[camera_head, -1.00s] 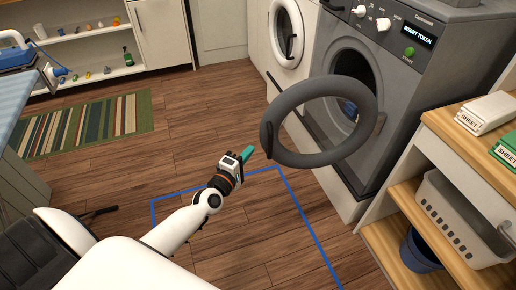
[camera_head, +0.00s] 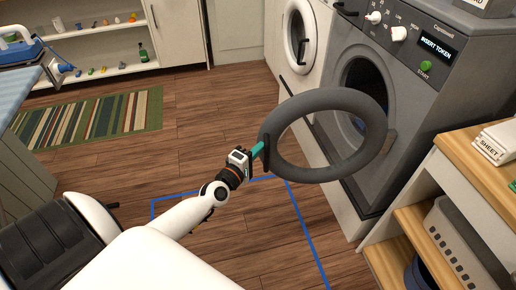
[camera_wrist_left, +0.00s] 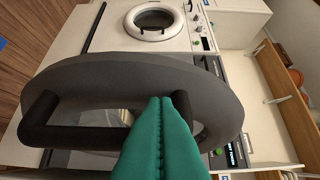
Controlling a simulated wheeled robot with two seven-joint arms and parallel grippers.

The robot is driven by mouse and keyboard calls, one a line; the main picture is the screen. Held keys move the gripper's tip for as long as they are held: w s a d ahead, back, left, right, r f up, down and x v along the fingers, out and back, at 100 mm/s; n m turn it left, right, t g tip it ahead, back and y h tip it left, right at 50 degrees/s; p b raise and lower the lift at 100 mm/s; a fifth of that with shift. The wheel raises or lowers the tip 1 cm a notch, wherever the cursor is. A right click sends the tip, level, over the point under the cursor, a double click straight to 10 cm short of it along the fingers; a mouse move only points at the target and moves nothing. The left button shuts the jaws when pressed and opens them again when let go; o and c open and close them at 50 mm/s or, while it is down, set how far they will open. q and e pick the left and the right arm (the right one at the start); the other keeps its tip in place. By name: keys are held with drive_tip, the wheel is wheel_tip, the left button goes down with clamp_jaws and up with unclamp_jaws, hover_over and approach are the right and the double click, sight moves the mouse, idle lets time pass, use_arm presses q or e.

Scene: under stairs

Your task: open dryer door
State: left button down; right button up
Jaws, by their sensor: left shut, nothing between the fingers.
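The grey dryer (camera_head: 425,100) stands at the right with its round door (camera_head: 350,170) swung out from its dark opening (camera_head: 366,80). The door is a thick grey ring with a dark handle (camera_head: 265,140) on its left rim. My left gripper (camera_head: 258,150) is shut, its green fingertips at the handle side of the door. My right gripper is not in view.
A white washer (camera_head: 300,35) stands left of the dryer, its round door shut. A wooden shelf unit (camera_head: 455,165) with a grey basket (camera_head: 462,240) is close at the right. Blue tape (camera_head: 305,235) marks the open wooden floor. A striped rug (camera_head: 90,120) lies at left.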

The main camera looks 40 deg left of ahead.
use_arm(q)
drive_tip(key=s+d+n+y+p, duration=0.1)
drive_tip(key=s+d+p, duration=0.1)
drive_tip(key=s+d, duration=0.2)
drive_tip(key=s+d+n+y+p, duration=0.1)
drive_tip(key=s+d, duration=0.3)
drive_tip(key=d, duration=0.6)
drive_tip(key=s+d+n+y+p, duration=0.1)
drive_tip(key=s+d+y+p, duration=0.1)
drive_tip(key=d, duration=0.5)
drive_tip(key=shift+s+g+y+p, duration=0.3)
drive_tip(key=shift+s+p, duration=0.3)
drive_tip(key=shift+s, duration=0.4)
drive_tip(key=b+v, duration=0.2)
drive_tip(key=v, duration=1)
